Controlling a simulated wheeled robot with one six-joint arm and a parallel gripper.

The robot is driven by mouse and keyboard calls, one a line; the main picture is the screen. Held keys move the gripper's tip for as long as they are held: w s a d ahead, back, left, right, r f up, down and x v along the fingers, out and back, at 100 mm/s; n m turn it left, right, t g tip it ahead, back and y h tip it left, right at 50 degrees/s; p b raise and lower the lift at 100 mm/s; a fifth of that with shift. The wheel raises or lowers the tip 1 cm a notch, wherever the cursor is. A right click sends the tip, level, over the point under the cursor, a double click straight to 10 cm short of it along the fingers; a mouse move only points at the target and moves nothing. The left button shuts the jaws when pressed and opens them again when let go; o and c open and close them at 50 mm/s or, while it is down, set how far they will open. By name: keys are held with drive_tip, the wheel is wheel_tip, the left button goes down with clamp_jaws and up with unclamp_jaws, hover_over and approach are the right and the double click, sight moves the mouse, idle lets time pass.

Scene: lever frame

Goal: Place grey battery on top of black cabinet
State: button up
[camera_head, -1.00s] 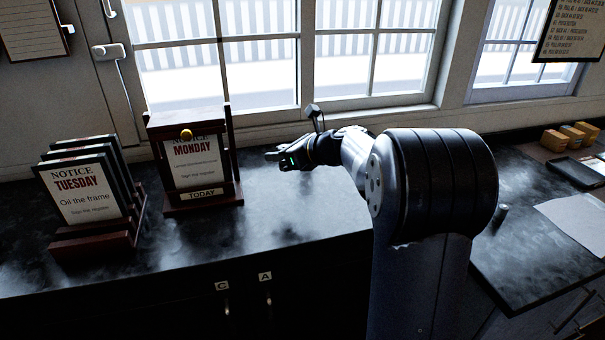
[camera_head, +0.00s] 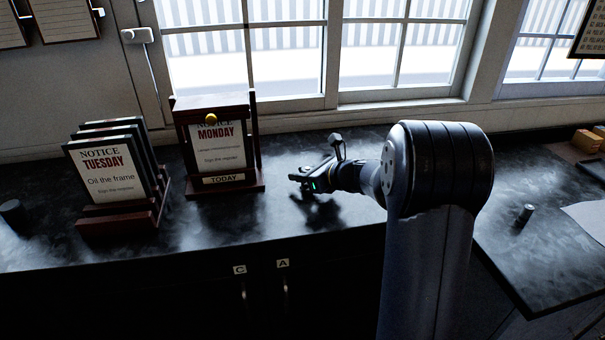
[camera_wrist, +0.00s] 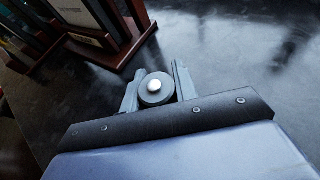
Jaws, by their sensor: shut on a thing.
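My gripper (camera_head: 303,182) is shut on the grey battery (camera_wrist: 152,97), whose round end with a pale centre faces the wrist camera. In the head view the battery is too small and dark to make out. My gripper is low over the black cabinet's dark top (camera_head: 260,222), right of the MONDAY notice frame, with a shadow beneath it. I cannot tell whether the battery touches the top. The cabinet front has doors marked C and A.
The MONDAY notice frame (camera_head: 217,150) and the TUESDAY notice stand (camera_head: 105,180) are left of my gripper. A dark cylinder (camera_head: 12,212) is at the far left. A small grey cylinder (camera_head: 525,213) stands on the right counter. The top's front middle is clear.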

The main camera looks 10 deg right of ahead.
drive_tip(key=shift+f, duration=0.2)
drive_tip(key=o, duration=1)
drive_tip(key=shift+r, duration=0.1)
drive_tip(key=shift+r, duration=0.1)
drive_tip(key=shift+s+d+r, duration=0.15)
drive_tip(key=shift+s+d, duration=0.05)
drive_tip(key=shift+d, duration=0.05)
drive_tip(key=b+v, duration=0.1)
drive_tip(key=v, duration=1)
drive_tip(key=shift+s+r, duration=0.15)
drive_tip(key=shift+s, duration=0.1)
